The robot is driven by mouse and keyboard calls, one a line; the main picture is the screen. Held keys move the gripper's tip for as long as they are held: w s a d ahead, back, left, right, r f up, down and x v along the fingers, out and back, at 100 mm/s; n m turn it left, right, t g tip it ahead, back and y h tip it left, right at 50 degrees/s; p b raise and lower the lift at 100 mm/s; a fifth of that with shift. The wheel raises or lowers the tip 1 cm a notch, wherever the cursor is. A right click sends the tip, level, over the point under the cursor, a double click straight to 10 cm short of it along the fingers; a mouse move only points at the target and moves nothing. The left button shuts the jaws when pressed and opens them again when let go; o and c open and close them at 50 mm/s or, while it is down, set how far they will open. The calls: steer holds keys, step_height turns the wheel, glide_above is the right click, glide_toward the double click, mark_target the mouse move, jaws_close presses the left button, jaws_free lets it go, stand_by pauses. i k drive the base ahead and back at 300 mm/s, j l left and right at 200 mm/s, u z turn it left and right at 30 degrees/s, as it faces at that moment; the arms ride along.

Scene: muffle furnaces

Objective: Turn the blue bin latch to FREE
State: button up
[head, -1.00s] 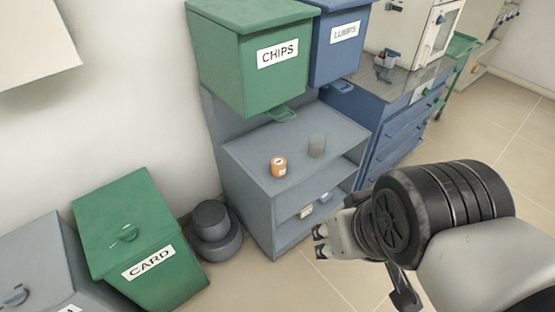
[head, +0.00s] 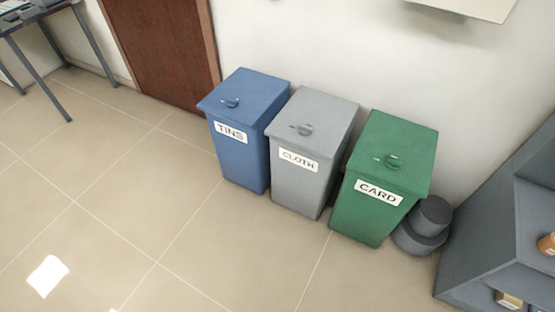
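The blue bin (head: 238,160), labelled TINS, stands on the floor against the wall at the left end of a row of three bins. Its lid is shut. A small round blue latch (head: 231,103) sits on top of the lid, with a short pale mark beside it. The latch's setting is too small to read. My gripper is outside the head view now, so its distance from the latch does not show.
The grey CLOTH bin (head: 300,180) and green CARD bin (head: 375,210) stand right of the blue one. Dark round weights (head: 424,228) and a grey shelf unit (head: 510,230) are further right. A brown door (head: 160,50) is behind left. The floor (head: 130,200) in front is clear.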

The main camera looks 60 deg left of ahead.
mark_target(231, 103)
steer(key=k+j+u, duration=0.2)
steer(key=u, duration=0.2)
steer(key=k+j+u, duration=0.2)
steer(key=u, duration=0.2)
steer(key=k+j+u, duration=0.15)
steer(key=j+u, duration=0.25)
steer(key=u, duration=0.3)
